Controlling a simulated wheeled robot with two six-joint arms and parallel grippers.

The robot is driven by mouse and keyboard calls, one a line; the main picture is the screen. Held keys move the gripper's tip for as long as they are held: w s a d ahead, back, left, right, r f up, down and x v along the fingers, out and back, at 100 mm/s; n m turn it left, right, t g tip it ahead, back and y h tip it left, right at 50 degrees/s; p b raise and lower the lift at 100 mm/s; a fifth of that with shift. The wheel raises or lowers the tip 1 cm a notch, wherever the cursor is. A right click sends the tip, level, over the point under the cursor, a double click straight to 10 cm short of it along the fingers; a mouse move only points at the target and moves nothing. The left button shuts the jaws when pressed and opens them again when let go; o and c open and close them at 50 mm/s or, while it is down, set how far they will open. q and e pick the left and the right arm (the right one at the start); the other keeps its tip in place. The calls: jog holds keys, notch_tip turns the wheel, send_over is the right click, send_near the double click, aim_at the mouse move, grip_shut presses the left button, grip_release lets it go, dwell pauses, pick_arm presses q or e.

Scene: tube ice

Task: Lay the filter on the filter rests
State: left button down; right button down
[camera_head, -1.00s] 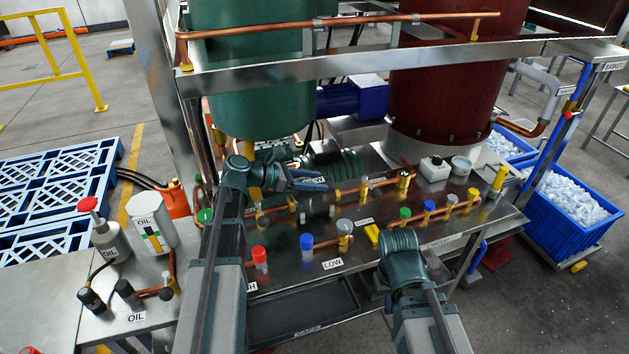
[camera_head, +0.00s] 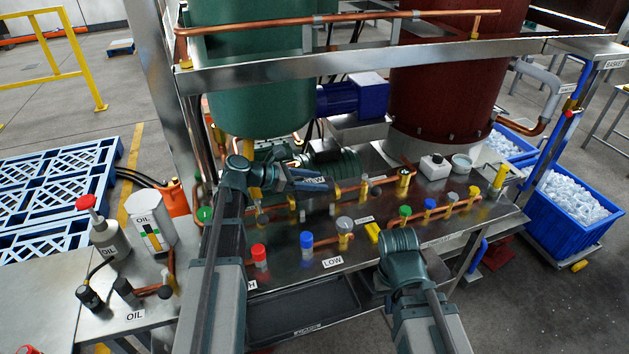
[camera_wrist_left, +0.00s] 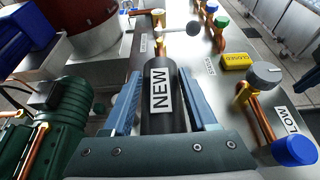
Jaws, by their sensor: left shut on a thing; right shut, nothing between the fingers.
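The filter is a black cylinder with a white NEW label (camera_wrist_left: 161,90). It lies between the blue fingers of my left gripper (camera_wrist_left: 160,105) in the left wrist view. In the head view my left gripper (camera_head: 314,183) is shut on the filter, above the back of the steel bench. A brass fitting (camera_wrist_left: 158,18) shows beyond the filter's far end; I cannot tell whether they touch. I cannot make out which brass pieces are the filter rests. My right gripper (camera_head: 373,284) is at the bench's front edge, shut and empty, mostly hidden by my arm.
Copper pipes with coloured valve knobs stand close around, including a grey knob (camera_wrist_left: 265,73) and a blue knob (camera_wrist_left: 295,150). A yellow block (camera_head: 373,231) lies on the bench. A green tank (camera_head: 258,80) and a red tank (camera_head: 450,75) rise behind. A black tray (camera_head: 300,312) is in front.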

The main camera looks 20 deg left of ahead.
pick_arm(q)
jog(key=shift+f+b, duration=1.65)
jog(key=shift+f, duration=0.1)
jog(key=shift+f, duration=0.1)
jog(key=shift+c, duration=0.6)
grip_release()
